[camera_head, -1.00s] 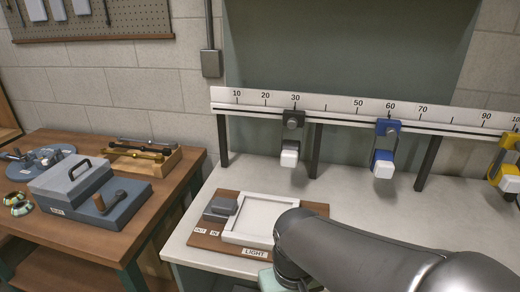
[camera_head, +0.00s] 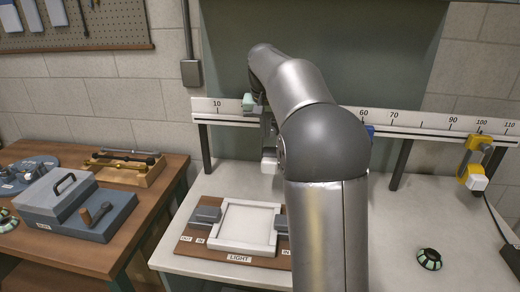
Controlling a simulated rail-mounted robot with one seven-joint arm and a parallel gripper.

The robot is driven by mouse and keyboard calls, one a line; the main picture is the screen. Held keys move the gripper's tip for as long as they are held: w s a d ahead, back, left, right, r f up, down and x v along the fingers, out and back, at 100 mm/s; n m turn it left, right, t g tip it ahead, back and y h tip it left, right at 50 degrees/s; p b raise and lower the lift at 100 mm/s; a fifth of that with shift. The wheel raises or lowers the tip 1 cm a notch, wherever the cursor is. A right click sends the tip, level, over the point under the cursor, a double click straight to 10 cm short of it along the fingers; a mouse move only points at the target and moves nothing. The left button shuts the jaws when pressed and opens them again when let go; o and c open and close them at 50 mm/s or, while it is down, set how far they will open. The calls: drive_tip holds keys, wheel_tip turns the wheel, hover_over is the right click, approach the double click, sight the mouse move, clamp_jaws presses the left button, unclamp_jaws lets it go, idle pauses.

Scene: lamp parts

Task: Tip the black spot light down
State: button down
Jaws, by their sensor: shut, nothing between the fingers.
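The black spot light (camera_head: 269,162) hangs from the rail near the 30 mark, left of my arm. Its pale square lamp head shows above the bench, and its dark clamp is partly hidden by my arm. My gripper (camera_head: 250,104), with a pale green part, is at the rail by the upper part of this light. The fingers are small and partly hidden behind the wrist. It is shut and holds nothing. I cannot tell whether it touches the light.
The numbered white rail (camera_head: 425,133) runs across the bench. The blue light (camera_head: 370,130) is mostly hidden behind my arm. A yellow light (camera_head: 473,178) hangs at the right. A LIGHT board (camera_head: 190,245) with a white frame lies below. A round dark object (camera_head: 428,258) sits at the bench's right.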

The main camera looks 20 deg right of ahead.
drive_tip(key=w+d, duration=0.1)
drive_tip(key=w+d+r, duration=0.1)
drive_tip(key=shift+w+r+m, duration=0.3)
drive_tip(key=p, duration=0.2)
hover_over(269, 161)
drive_tip(key=f, duration=1.1)
drive_tip(key=shift+s+a+f, duration=0.15)
drive_tip(key=shift+s+f, duration=0.2)
drive_tip(key=shift+f, duration=0.95)
drive_tip(key=shift+f+b, duration=0.1)
drive_tip(key=shift+b, duration=0.2)
